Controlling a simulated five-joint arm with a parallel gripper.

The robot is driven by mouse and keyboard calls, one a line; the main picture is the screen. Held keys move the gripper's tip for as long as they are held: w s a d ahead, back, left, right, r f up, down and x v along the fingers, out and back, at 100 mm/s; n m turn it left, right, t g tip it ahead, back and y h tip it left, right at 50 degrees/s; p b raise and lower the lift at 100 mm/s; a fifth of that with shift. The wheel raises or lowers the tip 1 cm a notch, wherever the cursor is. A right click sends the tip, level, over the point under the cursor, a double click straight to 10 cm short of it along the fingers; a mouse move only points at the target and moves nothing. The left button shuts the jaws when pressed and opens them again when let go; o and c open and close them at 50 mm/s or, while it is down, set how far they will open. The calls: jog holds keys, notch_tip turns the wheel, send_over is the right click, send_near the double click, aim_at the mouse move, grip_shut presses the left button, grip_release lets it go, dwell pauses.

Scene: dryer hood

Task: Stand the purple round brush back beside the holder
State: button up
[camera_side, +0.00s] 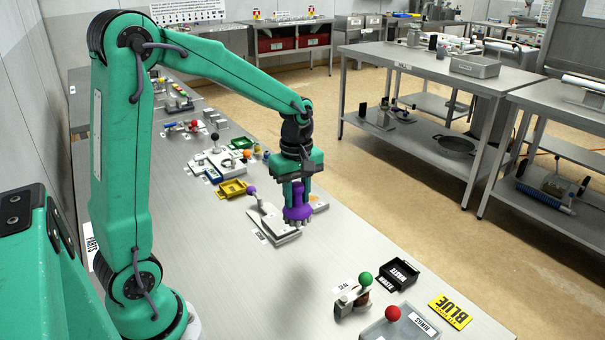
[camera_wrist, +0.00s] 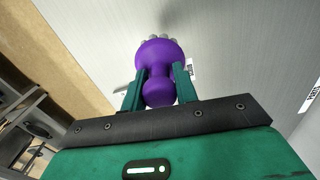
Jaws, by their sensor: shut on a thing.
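The purple round brush (camera_side: 297,213) is between the fingers of my gripper (camera_side: 296,192), which points down and is shut on it. In the wrist view the purple brush (camera_wrist: 160,52) shows a wide head, a narrow neck and a rounded knob, with pale bristle tips at the far end. The green fingers of my gripper (camera_wrist: 158,84) close on the neck from both sides. A grey metal piece with a light lever (camera_side: 275,226) is just left of the brush; I cannot tell whether it is the holder. Whether the bristles touch the table is unclear.
A yellow tray (camera_side: 232,188) and several small fixtures lie farther back along the bench. A black tray (camera_side: 399,275), a green-knobbed piece (camera_side: 353,295), a red-knobbed box (camera_side: 403,325) and a yellow sign (camera_side: 451,312) stand at the front. Bare bench (camera_side: 340,240) lies between.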

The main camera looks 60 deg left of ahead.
aim_at(300, 222)
jog(key=s+d+m, duration=0.5)
jog(key=d+m, duration=0.1)
jog(key=d, duration=0.7)
jog(key=shift+r, duration=0.2)
jog(key=shift+a, duration=0.15)
jog(key=w+a+f, duration=0.1)
jog(key=a+f, duration=0.1)
jog(key=a, duration=0.1)
jog(key=w+a+f, duration=0.2)
jog(key=a, duration=0.2)
jog(key=w+a+f, duration=0.1)
jog(key=a+f, duration=0.2)
jog(key=shift+w+a, duration=0.25)
jog(key=shift+a, duration=0.05)
jog(key=shift+f, duration=2)
jog(key=shift+f, duration=0.15)
jog(key=o, duration=0.9)
jog(key=shift+o, duration=0.2)
